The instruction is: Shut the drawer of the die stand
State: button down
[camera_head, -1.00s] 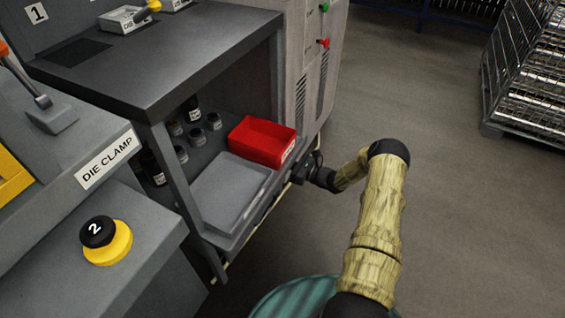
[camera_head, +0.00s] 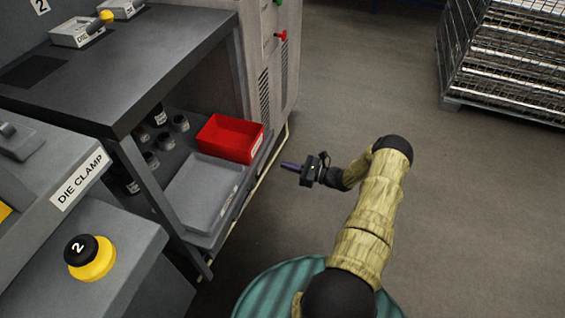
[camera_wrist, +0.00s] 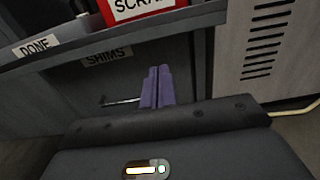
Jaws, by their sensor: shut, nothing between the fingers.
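The die stand (camera_head: 117,110) has a dark top with an open shelf below. In the wrist view, a grey drawer front (camera_wrist: 75,85) with a SHIMS label (camera_wrist: 107,56) and a thin bar handle (camera_wrist: 120,102) lies under the shelf edge. It looks about flush, with no visible drawer interior; my fingers hide part of it. In the head view, no drawer sticks out from the stand. My gripper (camera_head: 284,164) is shut and empty, to the right of the stand's front and apart from it. Its purple fingers (camera_wrist: 157,86) point toward the drawer front in the wrist view.
A red SCRAP bin (camera_head: 231,139) and a grey tray (camera_head: 203,193) stand on the shelf beside several dark jars (camera_head: 160,142). A grey cabinet (camera_head: 273,60) adjoins the stand. Floor at right is clear up to a wire cage (camera_head: 505,60).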

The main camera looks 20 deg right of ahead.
jog(key=a+r+n+g, duration=0.2)
jog(key=s+a+r+n+g, duration=0.1)
jog(key=a+r+n+g, duration=0.1)
jog(key=a, duration=0.1)
jog(key=s+a+r+n+g, duration=0.1)
jog(key=a+r+n+g, duration=0.1)
jog(key=a+g, duration=0.1)
jog(key=shift+s+a+p, duration=0.1)
jog(key=shift+a+p, duration=0.05)
jog(key=shift+p, duration=0.25)
jog(key=s+a+r+n+g+h+p, duration=0.1)
jog(key=s+a+r+n+h, duration=0.2)
jog(key=s+r+n, duration=0.4)
jog(key=s+a+r+n+g+h, duration=0.1)
jog(key=s+a+r+n+h, duration=0.2)
jog(key=r, duration=0.6)
jog(key=s+a+r+n+g+h+p, duration=0.1)
jog(key=s+a+r+n+h, duration=0.2)
jog(key=s+r+n+h, duration=0.4)
jog(key=s+r+n, duration=0.1)
jog(key=s+n, duration=0.2)
jog(key=shift+s+n+p, duration=0.35)
jog(key=shift+n, duration=0.05)
